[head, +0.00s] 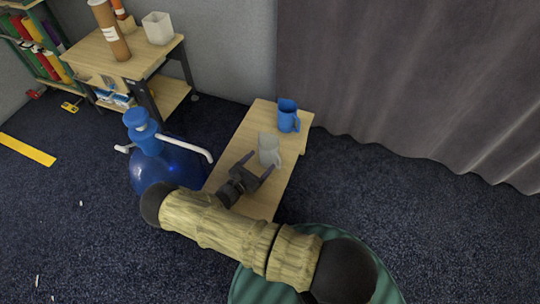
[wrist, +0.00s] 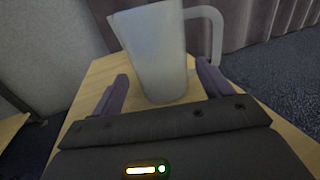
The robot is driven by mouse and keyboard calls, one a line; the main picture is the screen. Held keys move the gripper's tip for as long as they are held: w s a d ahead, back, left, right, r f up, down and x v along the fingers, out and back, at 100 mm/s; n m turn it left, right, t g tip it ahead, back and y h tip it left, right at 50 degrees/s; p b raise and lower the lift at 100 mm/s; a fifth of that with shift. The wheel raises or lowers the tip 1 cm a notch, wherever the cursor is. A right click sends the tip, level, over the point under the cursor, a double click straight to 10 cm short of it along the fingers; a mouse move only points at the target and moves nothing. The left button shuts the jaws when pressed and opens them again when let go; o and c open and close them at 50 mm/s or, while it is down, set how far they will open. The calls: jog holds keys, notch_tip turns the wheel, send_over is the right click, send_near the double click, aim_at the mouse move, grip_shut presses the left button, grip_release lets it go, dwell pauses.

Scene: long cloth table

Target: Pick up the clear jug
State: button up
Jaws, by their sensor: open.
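The clear jug (head: 268,150) stands upright on the narrow wooden table, a pale, see-through vessel. In the wrist view the jug (wrist: 158,55) is straight ahead, with its handle on the right side. My gripper (head: 258,168) is open just in front of the jug on the near side. In the wrist view its two purple-grey fingers (wrist: 165,88) are spread to the left and right of the jug's lower part. I cannot tell whether either finger touches it. The jug's top is cut off in the wrist view.
A blue jug (head: 287,116) stands close behind the clear one on the wooden table (head: 262,112). A large blue bottle-like object with white handles (head: 165,165) is on the floor to the left. A grey curtain (head: 420,80) hangs behind and to the right.

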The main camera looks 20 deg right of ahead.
aim_at(274, 147)
jog(key=b+x, duration=0.2)
jog(key=x, duration=0.3)
jog(key=shift+b, duration=0.3)
jog(key=shift+w, duration=0.1)
jog(key=c, duration=0.8)
